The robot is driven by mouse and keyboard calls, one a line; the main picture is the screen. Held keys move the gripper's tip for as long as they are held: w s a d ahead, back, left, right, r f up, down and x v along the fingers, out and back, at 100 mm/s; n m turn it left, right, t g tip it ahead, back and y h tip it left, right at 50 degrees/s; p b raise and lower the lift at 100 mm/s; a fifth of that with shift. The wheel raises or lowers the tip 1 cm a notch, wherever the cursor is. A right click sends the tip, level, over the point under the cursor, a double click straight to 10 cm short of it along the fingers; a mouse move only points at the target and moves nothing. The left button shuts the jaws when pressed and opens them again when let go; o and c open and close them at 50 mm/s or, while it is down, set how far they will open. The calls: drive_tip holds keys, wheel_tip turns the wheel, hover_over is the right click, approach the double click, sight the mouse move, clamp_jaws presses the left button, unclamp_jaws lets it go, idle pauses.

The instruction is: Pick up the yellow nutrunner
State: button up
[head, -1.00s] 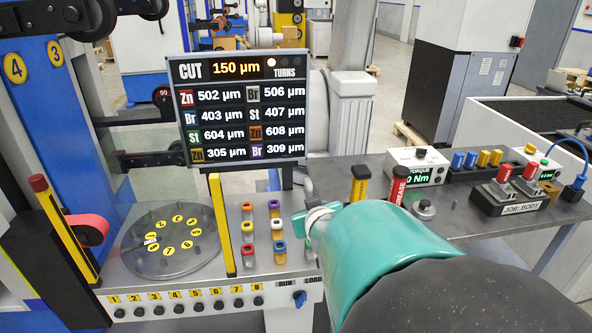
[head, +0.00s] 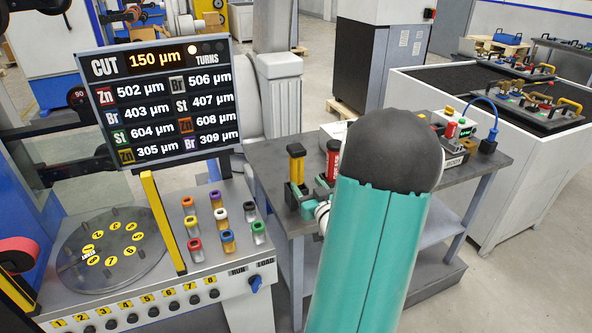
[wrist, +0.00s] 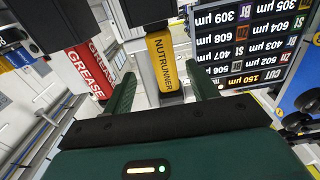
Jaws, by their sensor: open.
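The yellow nutrunner (wrist: 163,62) hangs in the upper middle of the wrist view, its label reading NUTRUNNER upside down, with a dark part at its top edge. It stands between the two fingers of my gripper (wrist: 163,92), which are open on either side of it and do not visibly touch it. In the head view the nutrunner (head: 296,165) is upright on the grey bench, yellow with a black top. My gripper (head: 308,192) is beside it at the bench's left end, partly hidden by my arm.
A red grease tool (wrist: 88,70) stands close beside the nutrunner; it also shows in the head view (head: 333,160). A display board (head: 160,100) rises to the left. A panel with coloured sockets (head: 221,214) and a round numbered plate (head: 112,250) lie left of the bench.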

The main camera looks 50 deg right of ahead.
sight(299, 173)
drive_tip(key=x, duration=0.8)
drive_tip(key=shift+a+r, duration=0.25)
drive_tip(key=shift+r, duration=0.15)
drive_tip(key=c, duration=1.2)
